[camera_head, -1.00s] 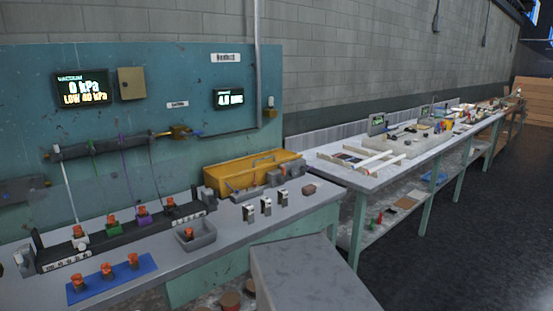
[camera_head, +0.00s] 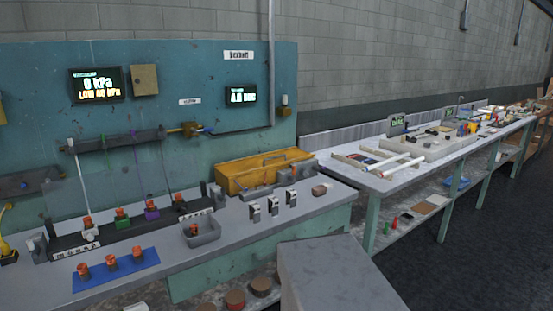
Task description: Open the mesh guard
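I cannot make out a mesh guard for certain in this view. The teal panel (camera_head: 215,75) at the left stands behind a grey bench (camera_head: 225,245). On the bench a long dark rack (camera_head: 112,236) holds several orange-topped pieces in coloured collars. A dark horizontal bar (camera_head: 115,140) on the panel has thin lines hanging from it toward the rack. My gripper is not in view.
A blue mat (camera_head: 98,278), a grey tray (camera_head: 205,235) and a yellow toolbox (camera_head: 235,178) are on the near bench. A grey box-like shape (camera_head: 335,275) stands in front of it. A second bench (camera_head: 400,182) runs right. Dark floor (camera_head: 470,260) at right looks clear.

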